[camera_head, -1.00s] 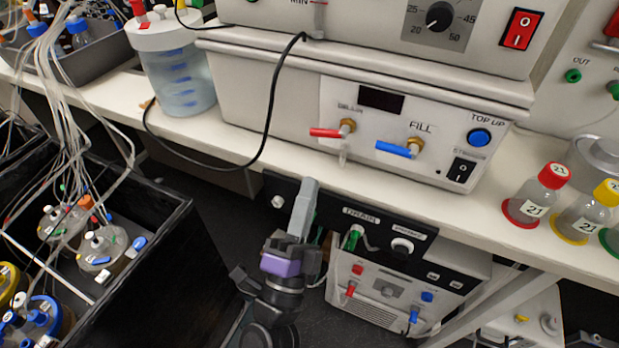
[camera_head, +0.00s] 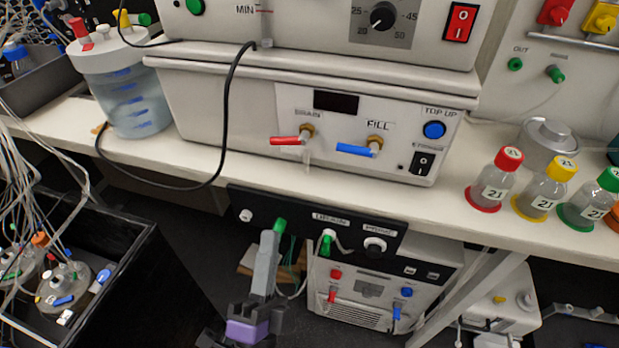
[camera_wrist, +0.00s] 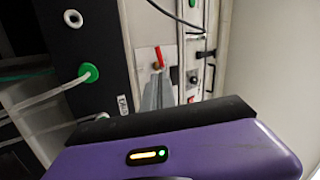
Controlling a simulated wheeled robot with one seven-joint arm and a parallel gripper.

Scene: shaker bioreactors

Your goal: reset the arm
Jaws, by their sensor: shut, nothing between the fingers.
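My gripper (camera_head: 269,240) is at the lower middle of the head view, its grey fingers together and pointing up, with nothing held. Its purple body shows below the fingers. The fingertips appear in front of the lower edge of the black drain panel (camera_head: 382,220), close to a green connector; I cannot tell whether they touch. In the wrist view the purple gripper body fills the bottom and the grey fingers (camera_wrist: 158,92) point away together. A green connector (camera_wrist: 88,73) with a pale tube is on the black panel to their left.
The white bench edge (camera_head: 450,213) runs above my gripper. A black open-topped box (camera_head: 130,270) with vessels and tubes stands at left. A grey unit (camera_head: 370,285) with red and blue fittings is at right. Capped bottles (camera_head: 495,180) stand on the bench.

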